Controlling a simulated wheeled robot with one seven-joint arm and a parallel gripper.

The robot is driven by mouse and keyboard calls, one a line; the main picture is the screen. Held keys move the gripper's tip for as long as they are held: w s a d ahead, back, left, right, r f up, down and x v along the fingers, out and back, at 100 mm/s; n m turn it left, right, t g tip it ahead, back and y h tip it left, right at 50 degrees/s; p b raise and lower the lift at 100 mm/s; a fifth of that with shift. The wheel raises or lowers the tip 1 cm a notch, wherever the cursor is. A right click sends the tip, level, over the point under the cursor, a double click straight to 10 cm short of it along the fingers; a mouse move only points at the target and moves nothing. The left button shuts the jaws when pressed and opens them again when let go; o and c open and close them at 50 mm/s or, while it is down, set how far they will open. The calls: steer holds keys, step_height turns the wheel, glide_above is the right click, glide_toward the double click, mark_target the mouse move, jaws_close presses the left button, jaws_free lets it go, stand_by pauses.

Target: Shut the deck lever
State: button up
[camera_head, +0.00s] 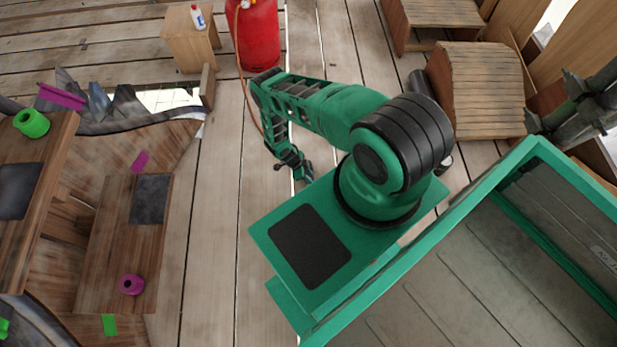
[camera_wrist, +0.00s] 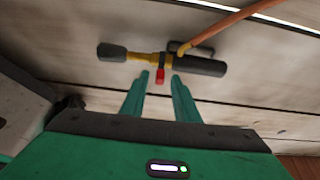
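A torch-like tool (camera_wrist: 205,66) with a brass middle and black ends lies across the deck planks in the wrist view. A small red lever (camera_wrist: 160,75) sticks out from its brass part, roughly crosswise to the body. My gripper (camera_wrist: 160,75) is open, with its two green fingers on either side of the red lever in this view. I cannot tell whether a finger touches it. In the head view my gripper (camera_head: 306,174) hangs low over the deck, and the lever cannot be made out there.
An orange hose (camera_wrist: 228,25) runs from the tool; a similar hose (camera_head: 243,80) hangs from the red gas cylinder (camera_head: 257,35). A wooden box (camera_head: 190,45) with a small bottle stands left of it. Wooden benches (camera_head: 125,240) are at left. Planks (camera_head: 215,200) between are clear.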

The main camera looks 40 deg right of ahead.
jaws_close()
steer(key=shift+s, duration=0.1)
steer(key=shift+s+d+t+y, duration=0.35)
steer(key=shift+d+t+y, duration=0.25)
steer(key=shift+y, duration=0.2)
steer(key=d+t+y, duration=0.1)
steer(key=s+d+t+y, duration=0.1)
steer(key=y, duration=0.1)
steer(key=shift+s+d+f+y, duration=0.1)
steer(key=shift+s+f+y, duration=0.1)
steer(key=shift+f+y, duration=0.15)
steer(key=shift+s+d+f+t+y, duration=0.2)
steer(key=shift+d+f+t+y, duration=0.05)
steer(key=shift+t+y, duration=0.35)
